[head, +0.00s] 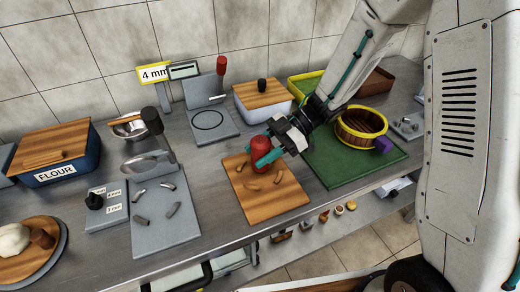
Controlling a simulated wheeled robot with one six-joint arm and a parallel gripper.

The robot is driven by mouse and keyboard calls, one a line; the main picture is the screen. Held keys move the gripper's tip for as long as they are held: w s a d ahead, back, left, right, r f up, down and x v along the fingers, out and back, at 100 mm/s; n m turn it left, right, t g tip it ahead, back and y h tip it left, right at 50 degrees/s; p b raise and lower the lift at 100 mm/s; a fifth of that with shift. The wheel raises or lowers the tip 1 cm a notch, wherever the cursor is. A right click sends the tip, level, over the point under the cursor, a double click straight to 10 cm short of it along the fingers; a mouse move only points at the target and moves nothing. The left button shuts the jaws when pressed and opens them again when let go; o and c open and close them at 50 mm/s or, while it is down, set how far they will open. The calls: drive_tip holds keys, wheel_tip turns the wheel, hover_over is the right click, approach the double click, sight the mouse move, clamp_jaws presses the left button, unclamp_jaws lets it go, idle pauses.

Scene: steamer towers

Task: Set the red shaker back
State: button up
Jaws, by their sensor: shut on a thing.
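The red shaker (259,146) is upright over the back part of a wooden board (245,203). My gripper (266,157) reaches in from the right, and its teal fingers are shut on the shaker's side. The fingers hide part of the shaker's body. I cannot tell whether its base touches the board or hangs slightly above it. Several small curved brown pieces (277,176) lie on the board in front of it.
A green mat (330,178) with a yellow-rimmed wooden steamer (344,127) and a purple block (384,144) lies right. A white box with wooden lid (262,94) and a grey press with red knob (206,122) stand behind. A grey slab (160,235) lies left.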

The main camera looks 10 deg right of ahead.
drive_tip(key=shift+f, duration=0.55)
idle(0.4)
drive_tip(key=o, duration=1.5)
drive_tip(key=shift+c, duration=0.2)
drive_tip(key=shift+v, duration=3.95)
drive_tip(key=shift+d, duration=0.1)
drive_tip(key=shift+v, duration=2.1)
drive_tip(key=shift+w, duration=0.1)
